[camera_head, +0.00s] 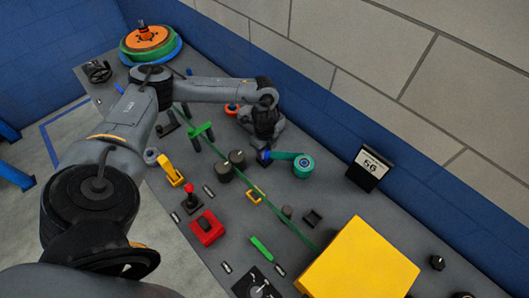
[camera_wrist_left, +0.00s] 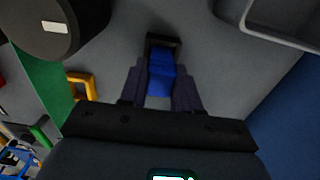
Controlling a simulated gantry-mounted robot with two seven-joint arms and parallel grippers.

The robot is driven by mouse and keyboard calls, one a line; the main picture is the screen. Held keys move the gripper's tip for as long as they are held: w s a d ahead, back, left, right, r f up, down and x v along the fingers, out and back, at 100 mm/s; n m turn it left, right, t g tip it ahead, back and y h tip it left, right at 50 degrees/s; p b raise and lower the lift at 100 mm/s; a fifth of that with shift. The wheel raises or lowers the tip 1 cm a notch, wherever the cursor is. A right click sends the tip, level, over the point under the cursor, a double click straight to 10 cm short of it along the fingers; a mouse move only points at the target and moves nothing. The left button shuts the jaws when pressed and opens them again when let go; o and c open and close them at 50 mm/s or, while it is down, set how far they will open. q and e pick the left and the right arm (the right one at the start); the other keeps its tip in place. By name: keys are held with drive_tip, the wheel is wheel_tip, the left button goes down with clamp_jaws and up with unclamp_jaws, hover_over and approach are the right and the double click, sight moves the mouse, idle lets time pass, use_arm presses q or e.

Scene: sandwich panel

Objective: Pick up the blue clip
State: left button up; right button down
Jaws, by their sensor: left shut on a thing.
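The blue clip (camera_wrist_left: 161,76) sits between the two dark fingers of my left gripper (camera_wrist_left: 161,90) in the left wrist view. The fingers are shut on its sides. The clip's far end lies at a black bracket (camera_wrist_left: 162,41); I cannot tell whether it is still seated there. In the head view my left gripper (camera_head: 263,156) points down at the grey panel, and a small bit of blue shows at its tips. The wrist hides most of the clip there. My right gripper is not in view.
A teal round part (camera_head: 303,165) lies right beside the gripper. Dark knobs (camera_head: 237,157), a green strip (camera_head: 285,222) and a yellow bracket (camera_head: 255,195) are nearby. A large yellow box (camera_head: 362,265) stands at the front right. A block wall rises behind the panel.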

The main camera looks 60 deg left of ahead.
use_arm(q)
wheel_tip(320, 180, up, 3)
drive_tip(key=shift+f, duration=0.15)
drive_tip(key=s+d+r+p, duration=0.2)
drive_tip(key=s+d+r, duration=0.5)
drive_tip(key=d, duration=0.2)
drive_tip(key=shift+p, duration=0.3)
